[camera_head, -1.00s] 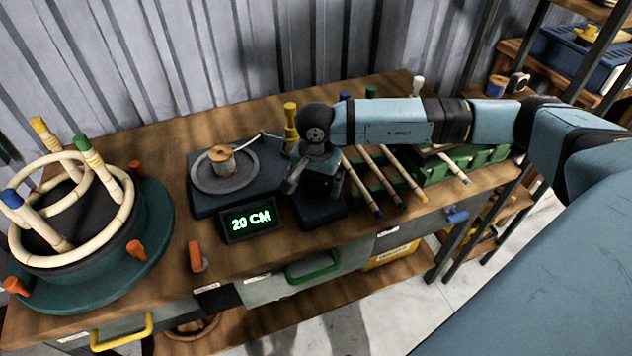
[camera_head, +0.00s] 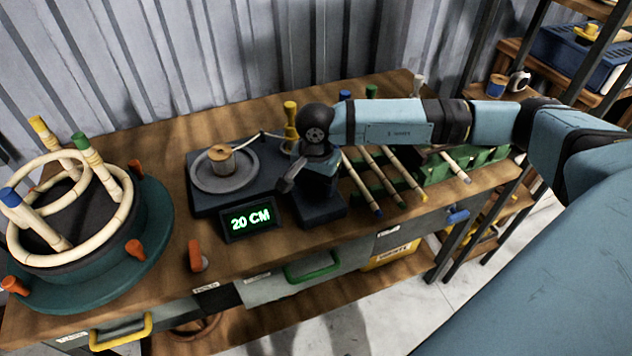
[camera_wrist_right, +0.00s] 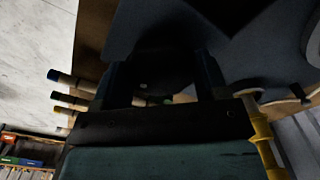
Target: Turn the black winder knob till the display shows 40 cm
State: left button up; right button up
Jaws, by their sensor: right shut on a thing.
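The winder (camera_head: 204,207) is a dark base on the workbench with a round grey plate and a spool (camera_head: 221,160) of pale cord. Its display (camera_head: 250,218) reads 20 CM in green. My right gripper (camera_head: 292,180) reaches down at the winder's right part and is shut on the black knob. My own wrist hides most of the knob in the head view. The right wrist view is dark; the gripper's two fingers (camera_wrist_right: 165,85) stand on either side of a dark round shape, apparently the knob. My left gripper is not in view.
A round teal jig (camera_head: 150,235) with bent rattan rings and orange pegs stands at the left. Rattan sticks (camera_head: 401,175) with coloured ends lie right of the winder near a green rack (camera_head: 438,170). An orange peg (camera_head: 196,257) stands near the front edge.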

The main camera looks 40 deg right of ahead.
jog(key=m+b, duration=0.1)
jog(key=m, duration=0.2)
jog(key=shift+f+b, duration=0.15)
jog(key=shift+b, duration=0.15)
jog(key=m+b, duration=0.1)
jog(key=m, duration=0.1)
jog(key=shift+w+m, duration=0.1)
jog(key=shift+m, duration=0.3)
jog(key=m+b, duration=0.1)
jog(key=m, duration=0.1)
jog(key=shift+m, duration=0.4)
jog(key=m, duration=0.3)
jog(key=shift+w+m+b, duration=0.1)
jog(key=shift+m+b, duration=0.2)
jog(key=shift+b, duration=0.1)
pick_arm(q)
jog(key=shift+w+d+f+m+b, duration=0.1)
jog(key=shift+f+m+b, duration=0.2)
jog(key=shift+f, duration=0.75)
pick_arm(e)
jog(key=shift+w+m, duration=0.1)
jog(key=shift+m, duration=2.2)
jog(key=shift+r, duration=0.2)
jog(key=o, duration=0.9)
